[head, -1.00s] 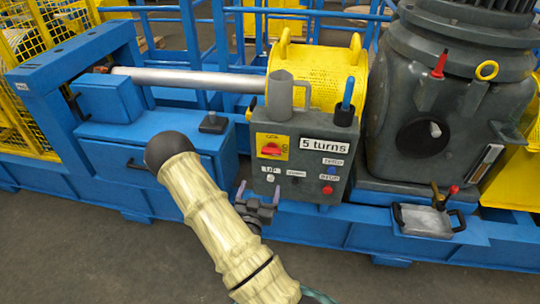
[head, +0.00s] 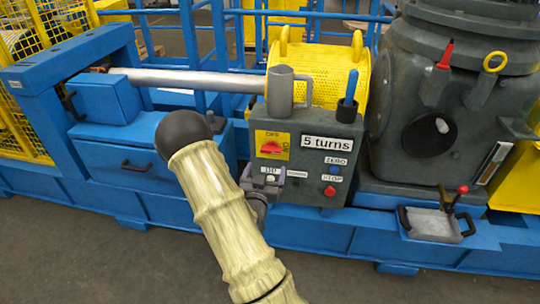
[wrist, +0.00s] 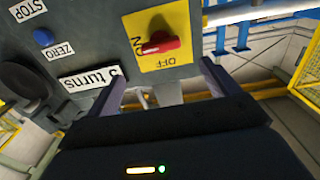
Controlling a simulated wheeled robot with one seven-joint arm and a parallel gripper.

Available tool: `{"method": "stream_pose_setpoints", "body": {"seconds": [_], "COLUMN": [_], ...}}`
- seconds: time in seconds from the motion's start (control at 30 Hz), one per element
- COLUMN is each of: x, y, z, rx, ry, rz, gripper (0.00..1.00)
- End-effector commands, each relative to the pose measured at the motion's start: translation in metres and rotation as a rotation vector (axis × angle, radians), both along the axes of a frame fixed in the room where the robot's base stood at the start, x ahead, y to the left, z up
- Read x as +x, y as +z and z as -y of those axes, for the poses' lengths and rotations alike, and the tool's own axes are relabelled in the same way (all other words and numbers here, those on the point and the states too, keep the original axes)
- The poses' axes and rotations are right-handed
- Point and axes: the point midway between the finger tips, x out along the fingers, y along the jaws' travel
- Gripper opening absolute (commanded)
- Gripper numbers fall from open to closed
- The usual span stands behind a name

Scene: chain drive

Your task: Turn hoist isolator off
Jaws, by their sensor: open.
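The hoist isolator is a red rotary handle (head: 272,147) on a yellow plate (head: 262,153) at the upper left of the dark grey control box. In the wrist view the red handle (wrist: 160,45) lies roughly level on its yellow plate (wrist: 185,18), upside down, with OFF below it and a partly hidden ON at its left. The handle lies along the line towards the ON mark. My gripper (head: 260,184) is just below the plate in the head view. In the wrist view my gripper (wrist: 162,84) is open and empty, its fingers apart from the handle.
The box also has a "5 turns" display (head: 327,143), a blue ZERO button (head: 335,169) and a red STOP button (head: 330,191). A grey mug-like part (head: 280,90) and a blue-handled tool (head: 350,88) stand on top. A tray (head: 430,224) is at the right.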

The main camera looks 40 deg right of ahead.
Motion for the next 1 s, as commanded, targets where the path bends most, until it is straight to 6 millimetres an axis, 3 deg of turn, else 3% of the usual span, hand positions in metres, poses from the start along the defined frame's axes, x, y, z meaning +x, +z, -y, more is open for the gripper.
{"method": "stream_pose_setpoints", "body": {"seconds": [0.5,0.9,1.0], "x": [0.058,0.064,0.064], "y": [0.0,0.0,0.0], "z": [0.064,0.073,0.073], "rx": [-0.001,-0.001,-0.001], "ry": [0.006,0.004,0.004], "rz": [0.001,-0.001,-0.001], "gripper": [0.87,0.87,0.7]}}
